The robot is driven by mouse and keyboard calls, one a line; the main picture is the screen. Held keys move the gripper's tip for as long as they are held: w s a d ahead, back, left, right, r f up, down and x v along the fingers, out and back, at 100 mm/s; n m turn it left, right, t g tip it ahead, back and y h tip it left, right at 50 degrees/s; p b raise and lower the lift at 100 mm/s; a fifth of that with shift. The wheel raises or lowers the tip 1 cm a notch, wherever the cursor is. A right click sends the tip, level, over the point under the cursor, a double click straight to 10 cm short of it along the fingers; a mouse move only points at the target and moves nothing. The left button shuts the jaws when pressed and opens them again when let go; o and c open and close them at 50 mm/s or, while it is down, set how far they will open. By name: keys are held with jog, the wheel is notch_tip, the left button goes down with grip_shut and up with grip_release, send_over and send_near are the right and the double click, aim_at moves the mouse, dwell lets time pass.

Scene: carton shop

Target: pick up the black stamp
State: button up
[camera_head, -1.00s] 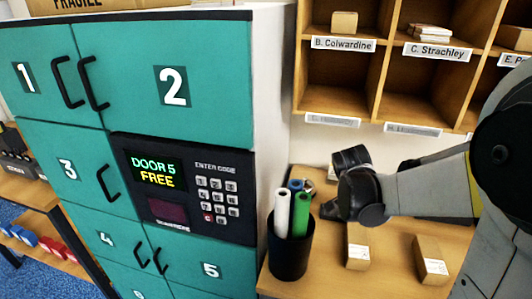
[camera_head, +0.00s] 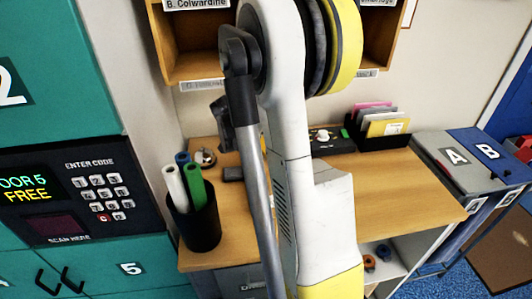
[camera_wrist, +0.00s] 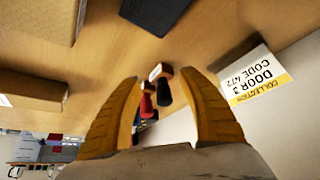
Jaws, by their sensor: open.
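In the wrist view my gripper (camera_wrist: 160,76) has its two yellow fingers spread apart. Two small stamps show beyond and between them, close together. The black stamp (camera_wrist: 164,92) is the one on the right, with a dark handle. A red-handled stamp (camera_wrist: 147,106) is just left of it. Both look clear of the fingers, and nothing is held. In the head view my arm stands across the middle of the desk, and I cannot make out the black stamp there.
In the wrist view a dark flat object (camera_wrist: 155,12), a carton (camera_wrist: 30,88) and a collection label (camera_wrist: 262,78) lie around the stamps. In the head view a black pen cup (camera_head: 195,225) stands left of my arm, a card holder (camera_head: 380,128) right. The desk's right part (camera_head: 400,190) is clear.

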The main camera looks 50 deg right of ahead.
jog(key=d+b, duration=0.1)
jog(key=d, duration=0.1)
jog(key=d+f, duration=0.1)
jog(key=d, duration=0.1)
jog(key=shift+w+d+f+b, duration=0.1)
jog(key=shift+w+d+b, duration=0.1)
jog(key=shift+d+b, duration=0.15)
jog(key=shift+a, duration=0.1)
grip_shut()
jog(key=shift+a+r+p, duration=0.25)
jog(key=shift+r+p, duration=0.05)
jog(key=shift+r, duration=0.05)
jog(key=s+a+r+p, duration=0.1)
jog(key=a+r+p, duration=0.3)
jog(key=a, duration=0.9)
notch_tip(320, 180, up, 4)
jog(key=shift+a+f, duration=0.2)
jog(key=shift+f, duration=0.05)
jog(key=shift+s, duration=0.1)
